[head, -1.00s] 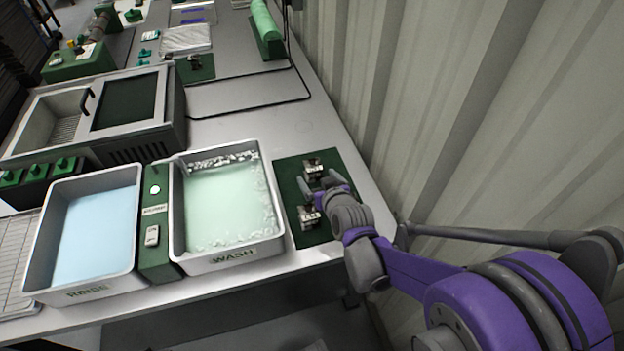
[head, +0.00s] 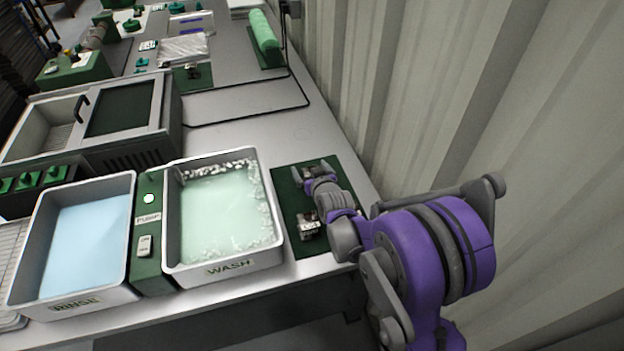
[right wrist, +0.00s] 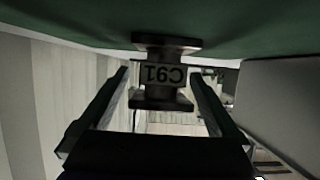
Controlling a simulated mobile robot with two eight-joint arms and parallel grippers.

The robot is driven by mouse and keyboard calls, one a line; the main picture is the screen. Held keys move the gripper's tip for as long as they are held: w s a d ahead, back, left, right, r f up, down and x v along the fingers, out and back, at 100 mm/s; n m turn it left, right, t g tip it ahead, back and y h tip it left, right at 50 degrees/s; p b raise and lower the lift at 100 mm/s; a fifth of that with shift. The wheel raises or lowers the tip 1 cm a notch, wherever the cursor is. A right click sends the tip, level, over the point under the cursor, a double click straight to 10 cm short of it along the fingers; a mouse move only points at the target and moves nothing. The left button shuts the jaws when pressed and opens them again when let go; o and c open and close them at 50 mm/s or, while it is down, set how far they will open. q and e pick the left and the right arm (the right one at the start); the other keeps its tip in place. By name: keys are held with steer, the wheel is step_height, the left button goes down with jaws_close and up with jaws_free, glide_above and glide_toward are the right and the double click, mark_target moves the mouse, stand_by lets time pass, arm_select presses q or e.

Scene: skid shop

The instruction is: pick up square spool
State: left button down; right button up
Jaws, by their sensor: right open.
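A dark spool with flat, square-looking flanges and an upside-down label (right wrist: 163,76) shows in the right wrist view, standing on the green mat. My right gripper (right wrist: 160,82) is open, with one finger on each side of this spool; I cannot tell whether they touch it. In the head view my right gripper (head: 311,170) is over the far part of the green mat (head: 287,180) and hides the spool there. A second small metallic spool (head: 309,226) stands on the near part of the mat, beside my forearm. My left gripper is not in view.
The wash tub (head: 224,265) stands just left of the mat, and the rinse tub (head: 80,298) is further left, past the pump switch panel (head: 148,218). A corrugated wall (head: 440,110) rises close on the right. The bench beyond the mat is clear up to a black cable (head: 260,112).

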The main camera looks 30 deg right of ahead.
steer(key=shift+w, duration=0.1)
jaws_close()
stand_by(0.5)
steer(key=shift+r, duration=0.1)
